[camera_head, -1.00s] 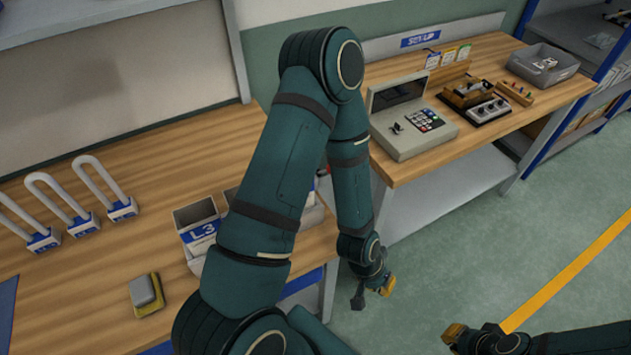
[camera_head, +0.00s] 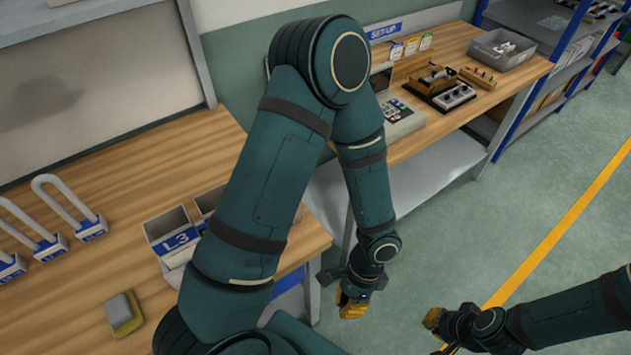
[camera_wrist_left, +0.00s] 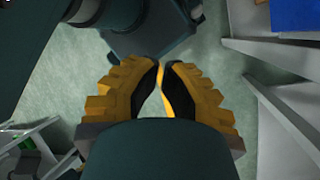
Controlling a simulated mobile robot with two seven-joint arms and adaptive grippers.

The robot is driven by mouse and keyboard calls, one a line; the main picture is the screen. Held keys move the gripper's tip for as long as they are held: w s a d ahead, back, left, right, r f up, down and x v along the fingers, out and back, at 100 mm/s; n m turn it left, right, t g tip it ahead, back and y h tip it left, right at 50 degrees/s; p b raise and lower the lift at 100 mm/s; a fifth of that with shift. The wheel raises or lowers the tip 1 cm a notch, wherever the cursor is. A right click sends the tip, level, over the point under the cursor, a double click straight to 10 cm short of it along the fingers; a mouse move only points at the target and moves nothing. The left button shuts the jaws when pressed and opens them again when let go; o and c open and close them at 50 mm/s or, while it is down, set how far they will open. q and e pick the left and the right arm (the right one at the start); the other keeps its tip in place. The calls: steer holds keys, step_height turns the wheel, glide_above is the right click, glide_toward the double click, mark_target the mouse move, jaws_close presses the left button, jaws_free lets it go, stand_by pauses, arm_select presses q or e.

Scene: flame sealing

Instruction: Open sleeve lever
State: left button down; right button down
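My left gripper (camera_head: 352,305) hangs over the floor in front of the benches and touches nothing. In the left wrist view its yellow-and-black fingers (camera_wrist_left: 165,68) are nearly together, with a thin gap and nothing held. My right gripper (camera_head: 437,320) is low at the right, over the floor; its finger opening is too small to tell. I cannot make out a sleeve lever for certain. A wooden fixture with dark parts (camera_head: 432,78) stands on the set-up bench, beside a metal block with knobs (camera_head: 455,96). Both grippers are well away from them.
A beige keypad machine (camera_head: 405,118) is partly hidden by my left arm. A grey bin (camera_head: 502,50) stands at the bench's far end. The left bench holds white U-shaped loops (camera_head: 65,205), an L3 bin (camera_head: 172,232) and a sponge-like block (camera_head: 122,312). Open floor lies right.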

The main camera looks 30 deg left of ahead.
arm_select(q)
steer(key=w+a+r+m+t+y, duration=0.2)
steer(key=w+r+m+t+y, duration=0.2)
steer(key=w+r+m+y, duration=0.1)
steer(key=w+a+r+m+t+y+b, duration=0.1)
steer(key=w+a+r+m+t+y, duration=0.2)
steer(key=w+r+m+t+y, duration=0.2)
steer(key=w+r+y, duration=0.3)
steer(key=r, duration=0.2)
steer(key=shift+a+r, duration=0.2)
steer(key=shift+a, duration=0.15)
steer(key=shift+a+y, duration=0.1)
steer(key=shift+y, duration=0.2)
steer(key=a+r+b+x, duration=0.1)
steer(key=r+x, duration=0.1)
steer(key=x, duration=1)
steer(key=shift+a, duration=0.25)
steer(key=shift+w+r, duration=0.1)
steer(key=shift+r, duration=0.05)
